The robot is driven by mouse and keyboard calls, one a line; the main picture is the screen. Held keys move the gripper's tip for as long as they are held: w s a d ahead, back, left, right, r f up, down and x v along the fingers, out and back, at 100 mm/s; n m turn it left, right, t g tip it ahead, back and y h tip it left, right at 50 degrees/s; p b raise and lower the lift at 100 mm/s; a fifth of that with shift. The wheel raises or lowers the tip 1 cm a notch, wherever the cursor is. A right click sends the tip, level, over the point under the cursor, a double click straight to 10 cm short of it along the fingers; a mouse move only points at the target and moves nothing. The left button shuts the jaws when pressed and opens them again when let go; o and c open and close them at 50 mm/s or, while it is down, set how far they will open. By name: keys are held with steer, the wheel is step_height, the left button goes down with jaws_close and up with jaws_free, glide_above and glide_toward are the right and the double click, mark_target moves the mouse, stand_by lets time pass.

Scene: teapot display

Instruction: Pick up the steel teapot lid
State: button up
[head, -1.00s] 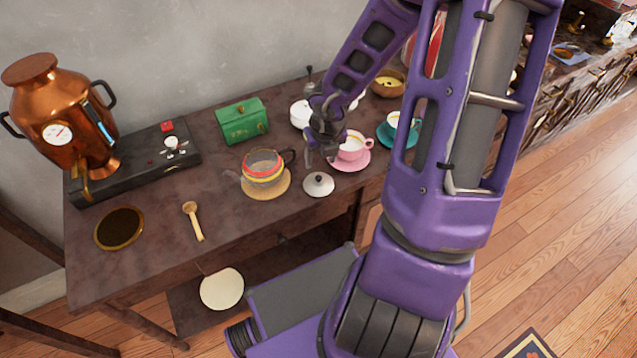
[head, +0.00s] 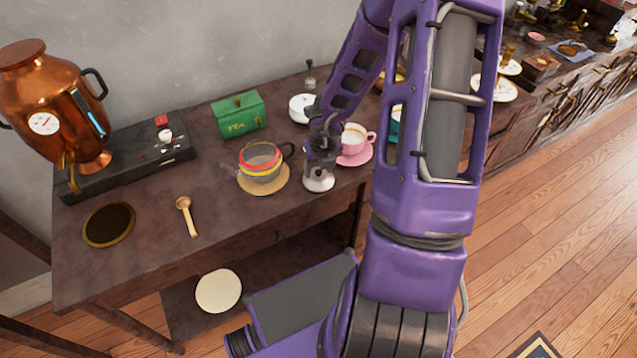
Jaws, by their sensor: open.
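The steel teapot lid (head: 319,183) lies on the dark table near its front edge, between the glass teapot and the pink cup. It is a small pale disc. My gripper (head: 319,172) points down directly over the lid, with its open fingers at the lid's top. The gripper covers the lid's knob and far part. I cannot tell whether the fingers touch the lid.
The glass teapot (head: 261,164) on a round tan mat stands just left of my gripper. The pink cup (head: 353,139) on its saucer is close on the right. A white pot (head: 301,108) and green tea box (head: 239,114) stand behind. A wooden spoon (head: 187,214) lies left.

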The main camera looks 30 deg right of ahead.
jaws_close()
steer(key=shift+r, duration=0.15)
stand_by(0.4)
